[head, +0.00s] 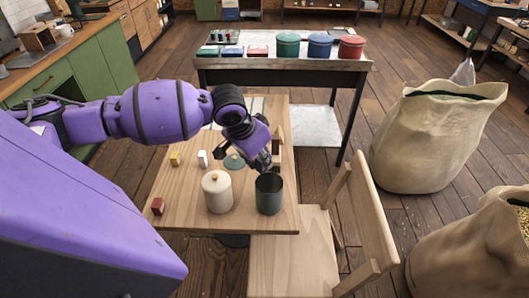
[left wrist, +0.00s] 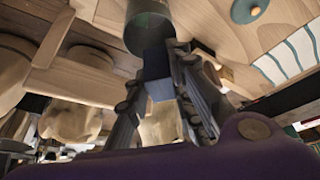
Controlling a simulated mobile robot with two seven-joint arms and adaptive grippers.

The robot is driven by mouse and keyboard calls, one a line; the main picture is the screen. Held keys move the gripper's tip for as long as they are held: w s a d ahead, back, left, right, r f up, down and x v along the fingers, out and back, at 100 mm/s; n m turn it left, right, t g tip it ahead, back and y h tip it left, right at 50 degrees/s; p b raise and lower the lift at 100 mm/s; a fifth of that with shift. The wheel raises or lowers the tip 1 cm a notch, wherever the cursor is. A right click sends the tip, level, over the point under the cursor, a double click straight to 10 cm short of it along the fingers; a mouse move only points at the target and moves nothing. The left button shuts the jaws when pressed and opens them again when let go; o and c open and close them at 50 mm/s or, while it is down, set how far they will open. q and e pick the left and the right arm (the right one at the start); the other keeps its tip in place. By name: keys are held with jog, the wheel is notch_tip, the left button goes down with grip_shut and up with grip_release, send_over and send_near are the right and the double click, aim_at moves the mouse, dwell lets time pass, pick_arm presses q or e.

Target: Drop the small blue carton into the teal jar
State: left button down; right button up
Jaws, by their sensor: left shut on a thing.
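My left gripper (head: 264,163) is above the wooden table, just over the far side of the open teal jar (head: 269,196). It is shut on the small blue carton (left wrist: 157,72), which shows between the fingers in the left wrist view. The carton is hidden or too small to make out in the head view. The dark teal jar stands upright with its mouth open; it also shows in the left wrist view (left wrist: 148,30), beyond the carton. The teal lid (head: 233,161) with a knob lies flat on the table behind the jars. My right gripper is out of view.
A cream lidded jar (head: 217,193) stands just left of the teal jar. A red block (head: 158,206), a yellow block (head: 174,157) and a white block (head: 203,158) stand on the table. A wooden chair (head: 335,235) is at the right front, near large sacks (head: 430,140).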

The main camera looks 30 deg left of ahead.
aim_at(262, 167)
pick_arm(q)
notch_tip(262, 167, down, 3)
jog(key=shift+s+r+b, duration=0.1)
jog(key=shift+b, duration=0.45)
jog(key=shift+f, duration=0.3)
jog(key=shift+r, duration=0.1)
jog(key=c, duration=1.9)
grip_release()
jog(key=shift+c, duration=0.2)
jog(key=o, duration=0.5)
jog(key=v, duration=1.2)
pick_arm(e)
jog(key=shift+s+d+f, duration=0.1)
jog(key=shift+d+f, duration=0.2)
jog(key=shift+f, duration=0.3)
